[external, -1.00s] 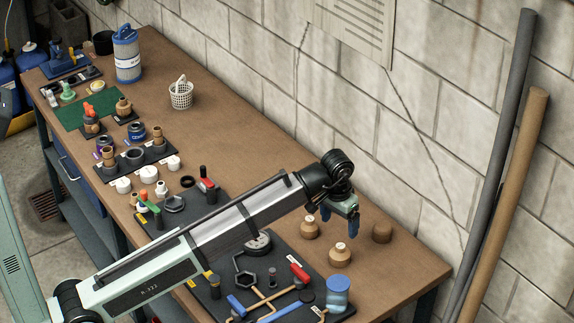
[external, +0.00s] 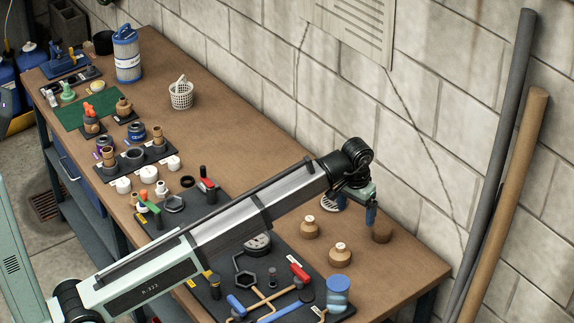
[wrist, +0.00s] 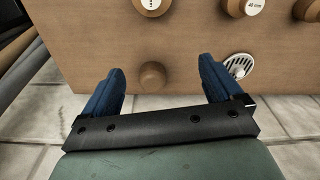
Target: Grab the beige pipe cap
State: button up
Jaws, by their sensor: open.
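Three rounded wooden-coloured caps stand on the bench's right end. Two are tan with white labels on top: one farther left (external: 309,229) and one nearer the front (external: 340,256). The third is a plain, darker brown cap (external: 382,233) near the back edge. I cannot tell for sure which is the beige pipe cap. My gripper (external: 371,216) is open and empty, above and close to the plain cap. In the wrist view, the plain cap (wrist: 152,76) shows between the blue fingers, nearer the left one. The labelled caps are at the top edge of that view.
A white slotted drain piece (wrist: 238,66) lies by the right finger in the wrist view. A black tool mat (external: 262,290) with several tools and a blue-lidded jar (external: 338,293) lies towards the front. The block wall (external: 440,150) rises behind the bench.

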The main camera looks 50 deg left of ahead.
aim_at(383, 225)
jog(key=w+d+r+m, duration=0.1)
jog(key=w+m, duration=1)
jog(key=m, duration=0.5)
jog(key=f+m, duration=0.3)
jog(key=f, duration=0.1)
jog(key=f+m, duration=0.3)
jog(key=f, duration=0.2)
jog(key=f+m+g, duration=0.1)
jog(key=f+m, duration=0.1)
jog(key=f, duration=0.2)
jog(key=shift+s+d+f+m, duration=0.1)
jog(key=shift+s+f+m, duration=0.1)
jog(key=shift+s+m, duration=0.2)
jog(key=shift+c, duration=0.4)
jog(key=c, duration=1)
jog(key=shift+r, duration=0.15)
